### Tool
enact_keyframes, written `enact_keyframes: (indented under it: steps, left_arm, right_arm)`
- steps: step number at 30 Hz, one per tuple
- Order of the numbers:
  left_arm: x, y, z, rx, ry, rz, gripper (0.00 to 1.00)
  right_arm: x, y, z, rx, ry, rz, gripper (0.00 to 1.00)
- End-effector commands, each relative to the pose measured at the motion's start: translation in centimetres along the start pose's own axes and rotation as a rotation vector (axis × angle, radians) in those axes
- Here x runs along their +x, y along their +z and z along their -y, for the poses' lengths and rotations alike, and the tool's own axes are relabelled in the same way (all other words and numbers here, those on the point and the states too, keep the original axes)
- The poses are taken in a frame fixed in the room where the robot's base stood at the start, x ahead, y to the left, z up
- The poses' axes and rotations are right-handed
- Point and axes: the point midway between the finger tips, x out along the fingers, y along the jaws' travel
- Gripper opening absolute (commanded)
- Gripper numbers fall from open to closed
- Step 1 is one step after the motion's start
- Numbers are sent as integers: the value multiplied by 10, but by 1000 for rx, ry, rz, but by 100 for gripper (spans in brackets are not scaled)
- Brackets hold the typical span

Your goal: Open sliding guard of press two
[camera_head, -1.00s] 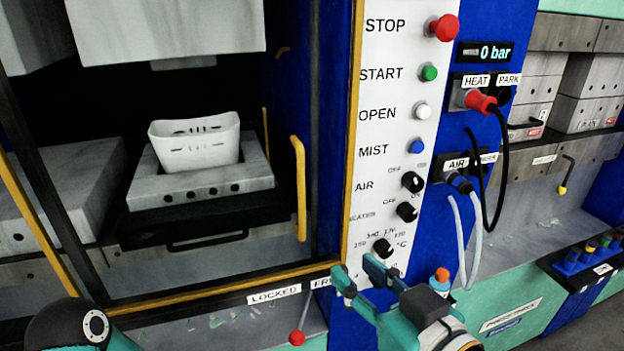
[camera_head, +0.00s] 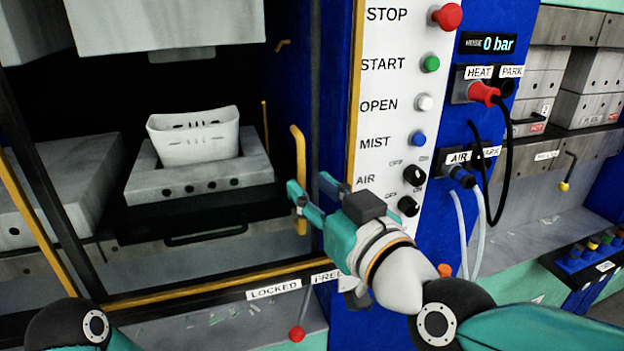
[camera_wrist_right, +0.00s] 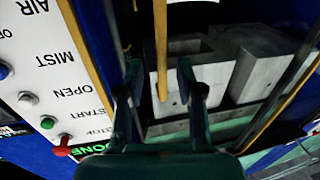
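The sliding guard (camera_head: 215,287) is a yellow-edged, see-through frame across the front of the press at the left of the head view. Its upright yellow handle (camera_head: 299,147) is near its right side and also shows in the wrist view (camera_wrist_right: 160,40). My right gripper (camera_head: 309,186) is at the handle's lower part, with one finger covering some of it. In the wrist view its two fingers (camera_wrist_right: 158,78) are spread, with the handle lined up between them. Contact with the handle cannot be told. My left gripper is out of view.
The control panel (camera_head: 385,95) with buttons and knobs stands right of the guard. A red-knobbed lever (camera_head: 297,334) sits below, near the LOCKED label (camera_head: 273,289). A white basket (camera_head: 194,138) rests on the grey mould inside. Hoses (camera_head: 480,240) hang at the right.

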Motion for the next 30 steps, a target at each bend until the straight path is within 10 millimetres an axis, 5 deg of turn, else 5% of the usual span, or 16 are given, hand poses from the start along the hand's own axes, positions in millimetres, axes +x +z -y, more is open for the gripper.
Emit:
enact_keyframes:
  steps: [7, 19, 26, 30]
  left_arm:
    - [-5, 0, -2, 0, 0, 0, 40]
    - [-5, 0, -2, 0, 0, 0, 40]
    - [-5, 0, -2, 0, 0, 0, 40]
    - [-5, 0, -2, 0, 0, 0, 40]
  right_arm:
    - [33, 0, 0, 0, 0, 1, 37]
    - [40, 0, 0, 1, 1, -1, 37]
    - [39, 0, -1, 1, 1, -1, 0]
    - [39, 0, -1, 1, 2, -1, 0]
